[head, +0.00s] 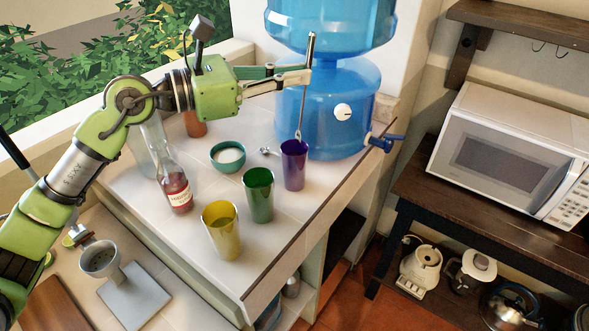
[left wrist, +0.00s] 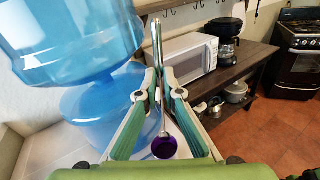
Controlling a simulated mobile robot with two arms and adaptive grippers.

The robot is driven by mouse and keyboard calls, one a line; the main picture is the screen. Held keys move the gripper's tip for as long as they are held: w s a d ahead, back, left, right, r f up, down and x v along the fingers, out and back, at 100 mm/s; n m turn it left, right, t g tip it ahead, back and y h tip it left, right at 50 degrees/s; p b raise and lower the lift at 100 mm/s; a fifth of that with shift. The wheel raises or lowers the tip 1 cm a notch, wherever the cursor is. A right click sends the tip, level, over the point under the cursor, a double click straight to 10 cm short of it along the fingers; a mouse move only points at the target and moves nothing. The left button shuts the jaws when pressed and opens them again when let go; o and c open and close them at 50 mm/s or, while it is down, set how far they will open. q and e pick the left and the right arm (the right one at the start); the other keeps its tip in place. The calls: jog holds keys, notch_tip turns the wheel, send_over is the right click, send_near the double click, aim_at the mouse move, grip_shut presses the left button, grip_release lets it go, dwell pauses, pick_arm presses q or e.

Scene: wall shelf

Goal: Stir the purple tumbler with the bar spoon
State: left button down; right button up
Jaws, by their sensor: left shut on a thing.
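The purple tumbler (head: 294,165) stands on the tiled counter in front of the blue water dispenser. My left gripper (head: 309,73) is shut on the upper part of the bar spoon (head: 304,104), which hangs nearly upright with its lower end at the tumbler's mouth. I cannot tell how far the tip is inside the rim. In the left wrist view the bar spoon (left wrist: 157,50) runs between the fingertips of my left gripper (left wrist: 158,80), and the purple tumbler (left wrist: 164,148) shows below it. My right gripper is not in view.
A green tumbler (head: 258,194) and a yellow tumbler (head: 221,230) stand nearby. The water dispenser (head: 325,110) stands close behind the spoon. The counter edge is at right.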

pick_arm(q)
jog(key=shift+r, duration=0.1)
notch_tip(320, 180, up, 5)
jog(key=p, duration=0.3)
dwell(0.4)
dwell(0.5)
